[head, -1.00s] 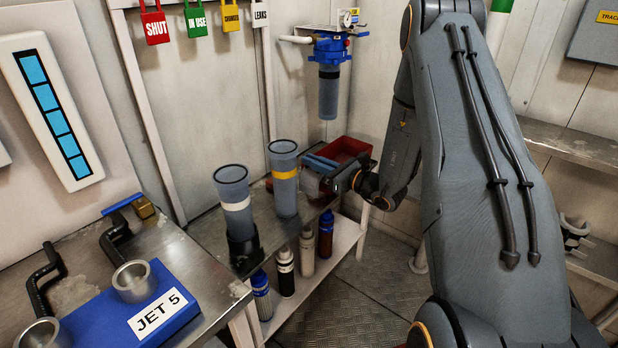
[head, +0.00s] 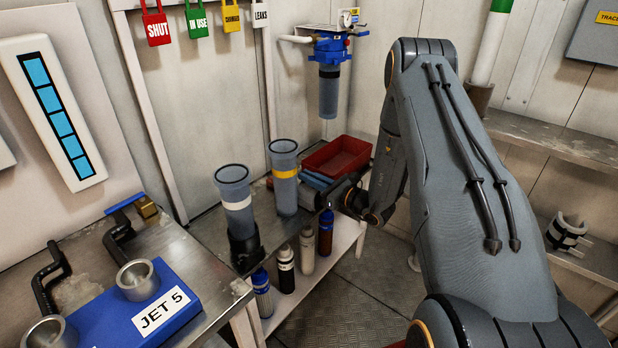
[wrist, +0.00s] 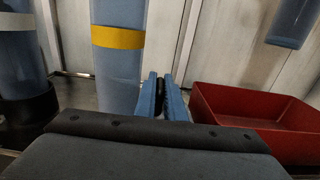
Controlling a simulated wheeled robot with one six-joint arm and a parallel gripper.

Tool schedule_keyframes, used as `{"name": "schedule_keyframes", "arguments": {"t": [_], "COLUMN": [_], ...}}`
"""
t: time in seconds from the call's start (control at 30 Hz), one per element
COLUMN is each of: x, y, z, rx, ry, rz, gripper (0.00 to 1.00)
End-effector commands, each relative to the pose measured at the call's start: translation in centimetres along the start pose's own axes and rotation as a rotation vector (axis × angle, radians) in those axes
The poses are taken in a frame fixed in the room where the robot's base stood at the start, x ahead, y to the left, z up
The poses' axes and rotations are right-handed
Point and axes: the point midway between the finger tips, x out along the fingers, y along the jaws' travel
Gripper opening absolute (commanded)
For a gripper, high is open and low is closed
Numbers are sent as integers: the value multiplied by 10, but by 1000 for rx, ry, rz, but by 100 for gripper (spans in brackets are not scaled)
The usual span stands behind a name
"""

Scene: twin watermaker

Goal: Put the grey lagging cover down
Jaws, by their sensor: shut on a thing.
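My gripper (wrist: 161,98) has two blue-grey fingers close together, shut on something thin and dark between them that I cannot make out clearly. In the head view my gripper (head: 316,181) is low over the metal bench, just left of the red tray and right of the yellow-banded tube. I cannot tell whether what it holds is part of the grey lagging cover. A pale grey, open-sided sleeve with black bands (head: 567,232) sits on the right shelf, far from my gripper; it looks like a lagging cover, but I cannot be sure.
The red tray (head: 337,155) is close on the right, also in the wrist view (wrist: 262,122). Tubes with a yellow band (head: 285,173) and a white band (head: 236,203) stand left. Several bottles (head: 286,268) stand below. A blue filter housing (head: 329,90) hangs behind.

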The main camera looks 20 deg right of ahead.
Motion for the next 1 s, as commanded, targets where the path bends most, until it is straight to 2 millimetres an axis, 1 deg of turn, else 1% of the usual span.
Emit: {"name": "schedule_keyframes", "arguments": {"t": [0.13, 0.17, 0.2, 0.27, 0.53, 0.67, 0.77, 1.0], "x": [0, 0, 0, 0, 0, -1, -14, -64], "y": [0, 0, 0, 0, 0, 0, -1, -2], "z": [-3, -4, -3, -3, -3, 2, 0, -1], "rx": [0, 0, 0, 0, 0, 0, 1, 1], "ry": [-1, 0, 0, 0, 0, 0, 1, 1], "rz": [0, 0, 0, 0, 0, -1, -3, -5], "gripper": [0, 11, 18, 28, 28, 28, 28, 28]}}
